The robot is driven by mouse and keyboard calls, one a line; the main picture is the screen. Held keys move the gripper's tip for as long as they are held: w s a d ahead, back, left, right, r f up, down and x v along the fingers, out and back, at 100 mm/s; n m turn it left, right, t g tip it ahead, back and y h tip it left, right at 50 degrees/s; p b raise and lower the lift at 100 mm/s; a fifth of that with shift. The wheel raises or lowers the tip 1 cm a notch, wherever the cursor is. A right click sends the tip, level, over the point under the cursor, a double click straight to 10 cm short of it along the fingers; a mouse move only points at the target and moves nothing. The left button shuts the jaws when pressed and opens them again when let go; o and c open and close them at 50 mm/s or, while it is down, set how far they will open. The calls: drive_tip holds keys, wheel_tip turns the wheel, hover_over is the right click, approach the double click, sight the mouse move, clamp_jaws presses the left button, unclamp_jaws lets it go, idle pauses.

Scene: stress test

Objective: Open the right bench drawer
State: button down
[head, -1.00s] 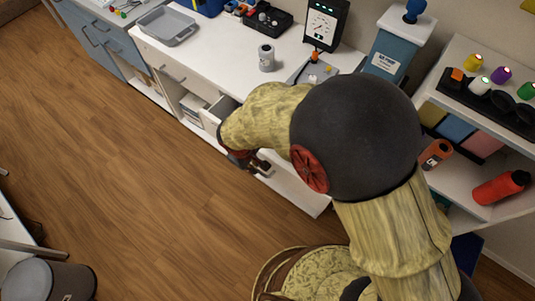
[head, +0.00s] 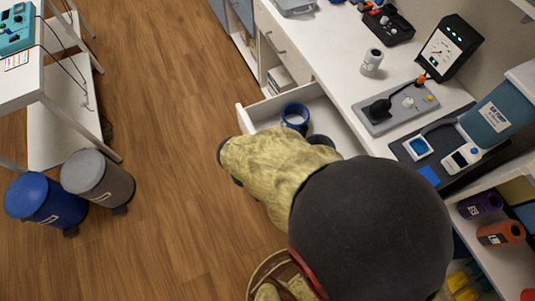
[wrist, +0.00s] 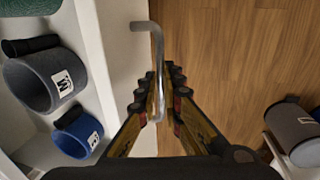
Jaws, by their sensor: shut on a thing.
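The right bench drawer (head: 330,118) stands pulled well out from the white bench in the head view. A blue mug (head: 294,115) and a dark round object, partly covered by my arm, are inside it. In the wrist view, the drawer's white front (wrist: 122,40) carries a metal bar handle (wrist: 156,45). My gripper (wrist: 159,97) is shut on this handle, its fingers on either side of the bar. My arm hides the gripper and handle in the head view.
The bench top (head: 345,80) holds a grey canister (head: 371,62), a gauge box (head: 448,48) and a grey panel (head: 395,105). Blue (head: 45,200) and grey (head: 97,176) bins stand at the left. Wooden floor between them and the drawer is clear.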

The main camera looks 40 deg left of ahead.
drive_tip(key=shift+s, duration=0.2)
drive_tip(key=c, duration=1.9)
unclamp_jaws()
drive_tip(key=shift+a, duration=0.1)
drive_tip(key=shift+r, duration=0.1)
drive_tip(key=r, duration=0.4)
drive_tip(key=s+r, duration=0.1)
drive_tip(key=r, duration=0.2)
drive_tip(key=s+r, duration=0.1)
drive_tip(key=r, duration=0.3)
drive_tip(key=shift+a+r, duration=0.3)
drive_tip(key=shift+a, duration=0.1)
